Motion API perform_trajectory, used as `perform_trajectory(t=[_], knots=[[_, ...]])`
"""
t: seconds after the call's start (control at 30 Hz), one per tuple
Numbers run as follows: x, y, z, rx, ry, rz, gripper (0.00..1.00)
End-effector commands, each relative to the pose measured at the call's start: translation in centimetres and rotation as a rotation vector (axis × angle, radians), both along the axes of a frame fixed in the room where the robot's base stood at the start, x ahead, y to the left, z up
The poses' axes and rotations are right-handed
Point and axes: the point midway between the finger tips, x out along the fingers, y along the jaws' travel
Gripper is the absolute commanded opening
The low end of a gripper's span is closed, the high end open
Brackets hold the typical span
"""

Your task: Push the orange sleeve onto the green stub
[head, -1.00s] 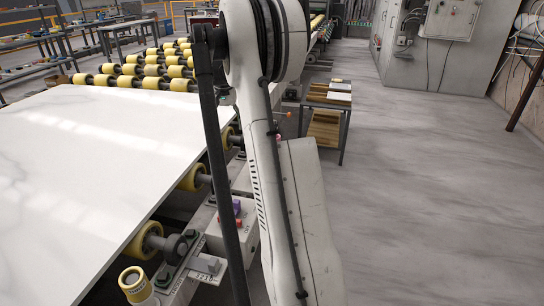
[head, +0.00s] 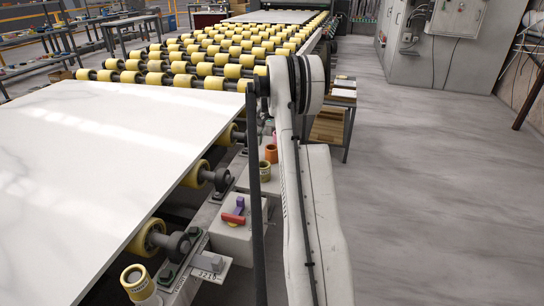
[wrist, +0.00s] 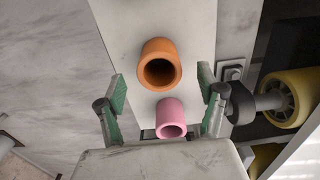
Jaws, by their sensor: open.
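The orange sleeve (wrist: 160,64) stands on a pale surface in the wrist view, its round dark bore facing the camera. In the head view the orange sleeve (head: 271,153) shows just left of my arm. My gripper (wrist: 161,76) is open, with green-padded fingers on either side of the orange sleeve in the picture. Nothing is held, and I cannot tell how far the sleeve is from the fingertips. My gripper is hidden behind my arm in the head view. I cannot make out the green stub in either view.
A pink sleeve (wrist: 171,118) stands close to the orange one. A yellowish ring-shaped piece (head: 264,171) is near them. A box (head: 232,229) carries a red piece (head: 234,217) and a purple piece. The white slab (head: 100,150) and yellow rollers (head: 152,236) lie left; open floor lies right.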

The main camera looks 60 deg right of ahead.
Motion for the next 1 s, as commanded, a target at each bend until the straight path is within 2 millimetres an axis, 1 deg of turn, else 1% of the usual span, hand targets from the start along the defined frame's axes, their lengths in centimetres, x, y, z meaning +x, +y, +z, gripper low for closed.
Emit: perform_trajectory(t=[0.03, 0.1, 0.27, 0.37, 0.6, 0.67, 0.73, 0.9, 0.93, 1.0], knots=[[0.0, 0.0, -0.7, 0.000, 0.000, 0.000, 0.71], [0.0, 0.0, -1.2, 0.000, 0.000, 0.000, 0.71], [0.0, 0.0, -1.7, 0.000, 0.000, 0.000, 0.71], [0.0, -0.1, -2.5, 0.000, 0.000, 0.000, 0.71], [0.0, -0.2, -5.8, 0.000, 0.000, 0.000, 0.71], [-0.1, -0.2, -6.4, 0.000, 0.000, 0.000, 0.71], [-0.1, -0.2, -6.7, 0.000, 0.000, 0.000, 0.71], [-0.1, -0.2, -6.7, 0.000, 0.000, 0.000, 0.71], [-0.1, -0.2, -6.7, 0.000, 0.000, 0.000, 0.69], [-0.1, -0.2, -6.7, 0.000, 0.000, 0.000, 0.60]])
